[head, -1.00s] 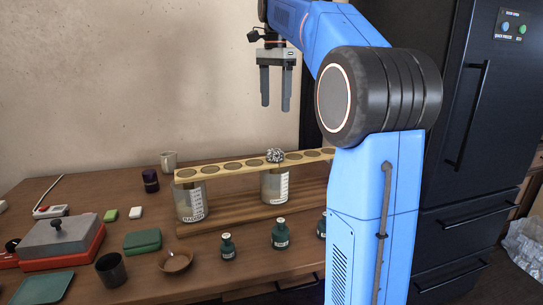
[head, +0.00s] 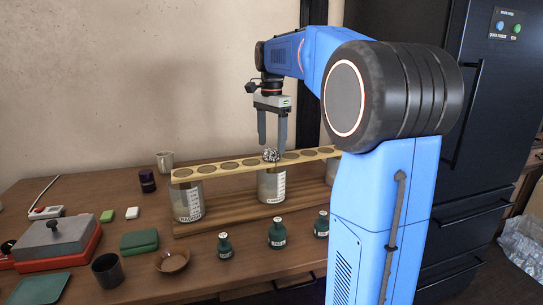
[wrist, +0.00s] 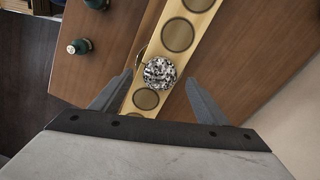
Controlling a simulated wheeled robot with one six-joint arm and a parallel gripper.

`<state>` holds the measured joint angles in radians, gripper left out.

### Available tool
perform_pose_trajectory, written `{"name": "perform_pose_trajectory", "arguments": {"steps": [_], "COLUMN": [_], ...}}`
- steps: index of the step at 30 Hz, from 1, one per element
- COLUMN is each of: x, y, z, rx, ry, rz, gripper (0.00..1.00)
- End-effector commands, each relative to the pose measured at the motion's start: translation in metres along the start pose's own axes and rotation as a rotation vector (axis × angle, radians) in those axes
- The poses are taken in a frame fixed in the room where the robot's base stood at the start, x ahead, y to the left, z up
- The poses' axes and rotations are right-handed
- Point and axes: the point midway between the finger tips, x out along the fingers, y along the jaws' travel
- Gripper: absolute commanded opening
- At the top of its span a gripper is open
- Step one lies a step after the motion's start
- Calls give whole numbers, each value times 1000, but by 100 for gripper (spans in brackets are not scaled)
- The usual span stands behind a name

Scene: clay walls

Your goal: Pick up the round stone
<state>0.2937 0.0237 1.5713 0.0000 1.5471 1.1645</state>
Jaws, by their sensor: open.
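The round stone (head: 271,154) is a speckled black-and-white ball. It rests on a pale wooden rack strip (head: 222,168) with a row of dark round spots, above the middle glass jar (head: 271,186). In the wrist view the stone (wrist: 159,73) sits on the strip, between two of the round spots. My gripper (head: 272,152) is open and points down, with its two fingers on either side of the stone in the head view. In the wrist view the open fingers (wrist: 158,85) flank the strip, with the stone near the line between their tips. Contact is not visible.
Small green bottles (head: 277,234) stand in front of the rack. A labelled jar (head: 187,203) supports its left part. A dark fridge (head: 440,120) is at right.

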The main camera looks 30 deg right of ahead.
Motion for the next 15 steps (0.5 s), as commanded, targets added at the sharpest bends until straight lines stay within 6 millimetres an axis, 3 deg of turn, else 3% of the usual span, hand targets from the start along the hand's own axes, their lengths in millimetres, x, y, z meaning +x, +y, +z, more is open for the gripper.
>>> {"name": "perform_pose_trajectory", "arguments": {"steps": [6,15], "x": [25,28], "y": [0,0], "z": [0,0], "rx": [0,0], "ry": [0,0], "rz": [0,-1], "gripper": [68,68]}}
